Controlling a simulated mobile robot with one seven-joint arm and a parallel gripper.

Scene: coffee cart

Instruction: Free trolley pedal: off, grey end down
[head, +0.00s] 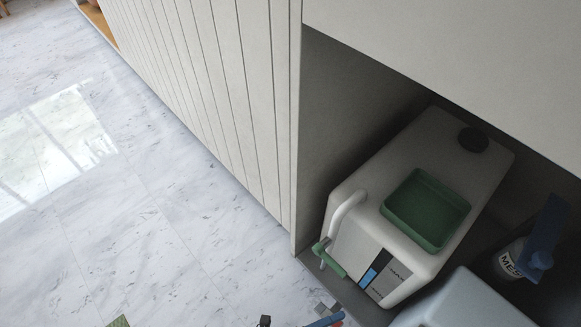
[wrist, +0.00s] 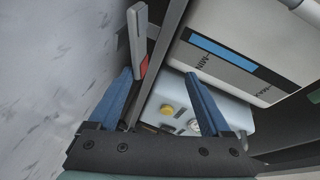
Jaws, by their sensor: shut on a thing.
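The trolley pedal shows at the bottom edge of the head view as small grey pieces (head: 323,308) beside a red bit and a blue finger. In the wrist view the pedal's long grey end (wrist: 137,38) stands out beyond the left blue finger, and a red part (wrist: 143,67) lies just beside that fingertip.
A white tank with a green tray (head: 428,208) and a bent spout stands in the cart bay. A pale blue box with a yellow knob (wrist: 166,110) lies beyond the fingers. A labelled bottle (head: 508,260) is at right.

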